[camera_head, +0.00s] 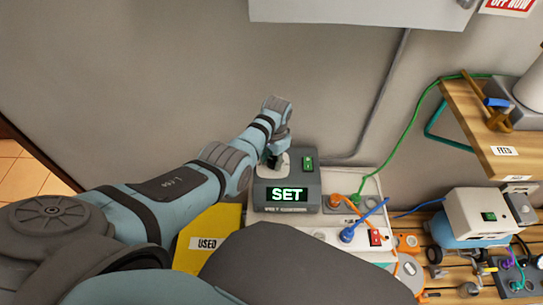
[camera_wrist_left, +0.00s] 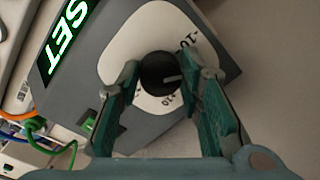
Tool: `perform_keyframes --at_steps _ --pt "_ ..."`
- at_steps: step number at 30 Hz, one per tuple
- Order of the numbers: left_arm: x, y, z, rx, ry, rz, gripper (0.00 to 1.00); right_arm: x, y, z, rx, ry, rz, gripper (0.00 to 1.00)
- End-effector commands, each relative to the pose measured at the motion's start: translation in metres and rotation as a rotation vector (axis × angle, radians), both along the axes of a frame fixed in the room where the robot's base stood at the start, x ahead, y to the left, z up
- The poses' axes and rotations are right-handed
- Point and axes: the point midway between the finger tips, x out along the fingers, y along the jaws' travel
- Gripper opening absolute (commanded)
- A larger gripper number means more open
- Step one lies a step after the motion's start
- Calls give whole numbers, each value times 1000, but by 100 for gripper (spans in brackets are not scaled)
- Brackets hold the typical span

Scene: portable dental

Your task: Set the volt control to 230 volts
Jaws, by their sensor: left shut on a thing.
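The volt control is a round black knob (camera_wrist_left: 158,72) on a white dial plate (camera_wrist_left: 130,38) of a grey box (camera_head: 313,205). The box's display (camera_head: 286,194) reads SET in green; it also shows in the left wrist view (camera_wrist_left: 66,40). The plate carries marks, among them -10 and +10. A pale line on the knob points between these two marks. My left gripper (camera_wrist_left: 163,77) is shut on the knob, one finger on each side. In the head view the gripper (camera_head: 272,160) hides most of the knob. My right gripper is not in view.
A green switch (camera_head: 308,163) sits beside the dial plate on the box. A white panel with an orange plug, a blue plug (camera_head: 347,235) and a red switch (camera_head: 375,237) lies to the right. A yellow bin (camera_head: 215,225) labelled USED stands left. A wooden shelf (camera_head: 490,125) is at right.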

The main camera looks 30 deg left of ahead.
Motion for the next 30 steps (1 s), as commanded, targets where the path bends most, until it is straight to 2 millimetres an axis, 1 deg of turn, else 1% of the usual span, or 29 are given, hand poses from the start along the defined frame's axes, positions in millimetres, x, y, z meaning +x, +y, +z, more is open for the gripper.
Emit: perform_keyframes --at_steps 9,15,21,30 --pt "0 -2 -1 -2 2 290 6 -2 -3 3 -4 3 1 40" --pt "0 -2 -1 -2 3 444 6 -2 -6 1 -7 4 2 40" --pt "0 -3 -1 -1 3 550 6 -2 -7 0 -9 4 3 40" --pt "0 -3 -1 -1 3 616 6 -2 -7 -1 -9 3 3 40"
